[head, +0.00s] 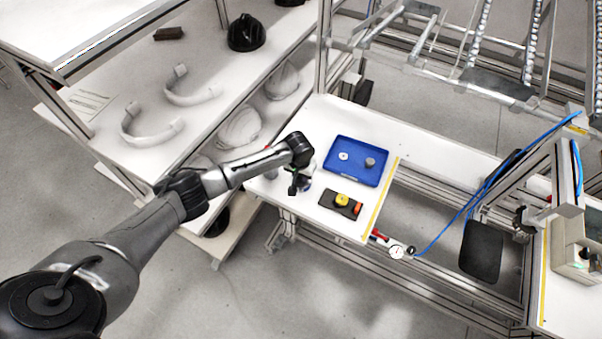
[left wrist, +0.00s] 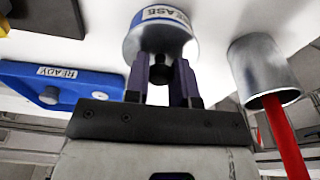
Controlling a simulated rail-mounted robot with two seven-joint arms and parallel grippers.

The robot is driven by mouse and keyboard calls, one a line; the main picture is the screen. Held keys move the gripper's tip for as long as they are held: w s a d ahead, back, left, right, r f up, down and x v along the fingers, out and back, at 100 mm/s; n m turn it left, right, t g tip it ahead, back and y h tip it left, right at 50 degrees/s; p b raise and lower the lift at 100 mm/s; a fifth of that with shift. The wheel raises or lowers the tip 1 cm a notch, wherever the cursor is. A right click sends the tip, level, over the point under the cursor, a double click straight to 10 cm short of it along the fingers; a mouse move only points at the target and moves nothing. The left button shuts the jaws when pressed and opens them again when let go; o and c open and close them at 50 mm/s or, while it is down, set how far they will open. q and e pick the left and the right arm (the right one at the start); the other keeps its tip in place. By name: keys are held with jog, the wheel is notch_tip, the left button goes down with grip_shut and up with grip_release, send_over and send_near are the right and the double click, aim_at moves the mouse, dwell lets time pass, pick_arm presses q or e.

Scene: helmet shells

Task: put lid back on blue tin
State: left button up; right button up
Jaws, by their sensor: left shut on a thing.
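My left gripper (head: 294,184) is over the near left part of the white worktop. In the left wrist view its fingers (left wrist: 164,88) are shut on the black knob (left wrist: 161,72) of a silver lid (left wrist: 158,40). In the head view my gripper and wrist hide most of the tin. My right gripper is not in view.
A silver can (left wrist: 262,68) with a red handle (left wrist: 284,140) stands close beside the tin. A blue tray (head: 347,172) marked "READY" holds small parts. A black block (head: 330,200) with yellow and red pieces lies nearby. Shelves with helmet shells (head: 240,128) are at left.

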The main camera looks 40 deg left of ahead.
pick_arm(q)
jog(key=o, duration=1.5)
jog(key=shift+c, duration=0.2)
jog(key=shift+r, duration=0.1)
jog(key=shift+r+p, duration=1.1)
jog(key=shift+p, duration=0.35)
jog(key=shift+r+p, duration=2.3)
jog(key=shift+p, duration=0.4)
jog(key=shift+c, duration=0.4)
